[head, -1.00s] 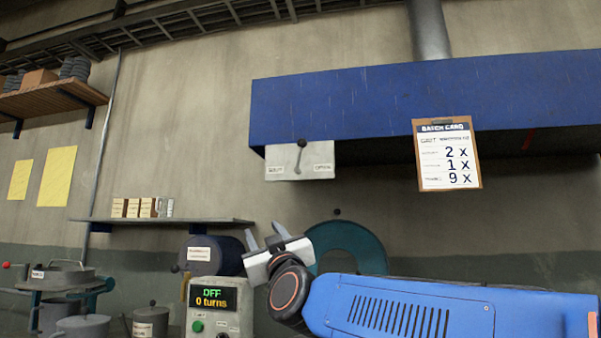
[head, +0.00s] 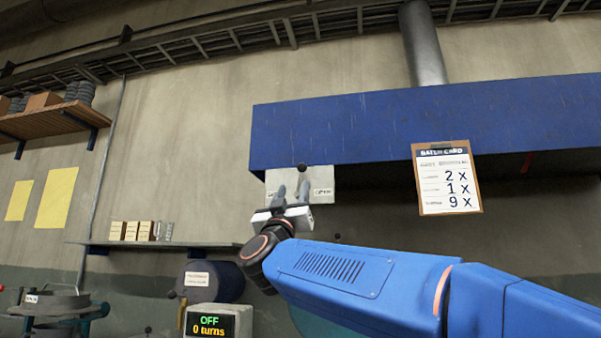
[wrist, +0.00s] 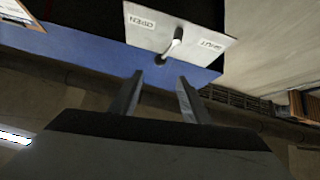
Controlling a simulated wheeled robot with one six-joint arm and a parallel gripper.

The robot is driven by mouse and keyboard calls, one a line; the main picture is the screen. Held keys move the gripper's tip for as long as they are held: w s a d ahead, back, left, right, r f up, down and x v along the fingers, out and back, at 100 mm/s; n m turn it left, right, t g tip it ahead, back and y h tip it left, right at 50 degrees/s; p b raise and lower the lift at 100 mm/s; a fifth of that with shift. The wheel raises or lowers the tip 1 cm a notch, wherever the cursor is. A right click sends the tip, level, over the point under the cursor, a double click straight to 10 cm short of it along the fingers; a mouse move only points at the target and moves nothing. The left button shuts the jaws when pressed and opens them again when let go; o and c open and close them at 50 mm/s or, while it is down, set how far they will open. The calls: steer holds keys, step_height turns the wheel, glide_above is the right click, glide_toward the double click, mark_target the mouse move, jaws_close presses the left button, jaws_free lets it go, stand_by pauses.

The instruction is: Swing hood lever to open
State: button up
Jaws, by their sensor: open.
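The hood lever (wrist: 172,43) is a short rod on a pale plate (wrist: 205,45), seen upside down in the wrist view. The plate carries an OPEN label and a second label on the opposite side. In the head view the lever's dark knob (head: 301,168) shows at the plate's top edge, and my gripper hides most of the rod. My gripper (head: 292,189) is open and empty, just below the knob with its fingers pointing up. In the wrist view the lever lies beyond the fingertips (wrist: 159,82), in line with the gap between them. I see no contact.
The blue hood (head: 370,125) spans above, with a batch card (head: 447,180) on its front right of the plate. A wall shelf (head: 150,244) with small boxes is at the left. A control box (head: 208,320) reads OFF, 0 turns. Wall left of the plate is clear.

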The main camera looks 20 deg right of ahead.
mark_target(301, 169)
steer(key=x, duration=1.2)
jaws_close()
